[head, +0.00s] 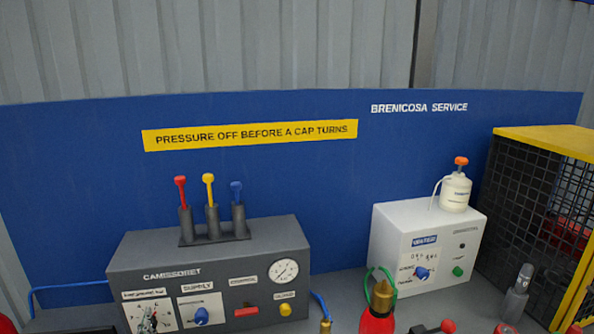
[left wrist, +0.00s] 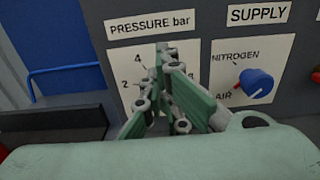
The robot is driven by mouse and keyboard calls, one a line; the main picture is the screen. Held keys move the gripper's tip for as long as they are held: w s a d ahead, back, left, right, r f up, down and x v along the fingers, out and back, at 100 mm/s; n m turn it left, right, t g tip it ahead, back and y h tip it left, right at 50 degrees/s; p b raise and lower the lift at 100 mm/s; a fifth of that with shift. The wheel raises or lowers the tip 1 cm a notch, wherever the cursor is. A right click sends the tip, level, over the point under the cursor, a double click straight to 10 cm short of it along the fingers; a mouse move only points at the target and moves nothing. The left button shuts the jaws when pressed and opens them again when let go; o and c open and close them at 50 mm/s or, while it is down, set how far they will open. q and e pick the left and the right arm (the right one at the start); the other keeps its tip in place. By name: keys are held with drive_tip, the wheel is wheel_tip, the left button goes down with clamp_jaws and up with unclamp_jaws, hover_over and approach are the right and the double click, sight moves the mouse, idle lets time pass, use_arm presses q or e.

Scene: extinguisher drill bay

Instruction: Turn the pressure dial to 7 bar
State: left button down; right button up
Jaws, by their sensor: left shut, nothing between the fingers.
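The pressure dial's white plate, labelled "PRESSURE bar" (left wrist: 122,55), is on the grey console (head: 250,240). In the left wrist view its marks 2 and 4 show at the left. The knob and the rest of the scale are hidden behind my fingers, so its setting cannot be read. My left gripper (left wrist: 168,56) is shut and empty, with its fingertips in front of the plate; whether they touch the knob cannot be told. In the head view the same gripper (head: 148,323) shows small at the bottom edge, over the plate. My right gripper is not in view.
Right of the plate is the blue supply knob (left wrist: 256,82), with NITROGEN and AIR marks. The console also has a red handle (head: 246,311), a yellow button (head: 285,309) and a round gauge (head: 285,271). A white unit (head: 390,225) and black mesh cage (head: 520,205) stand right.

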use_arm(q)
drive_tip(key=v, duration=0.6)
drive_tip(key=shift+r, duration=0.1)
idle(0.3)
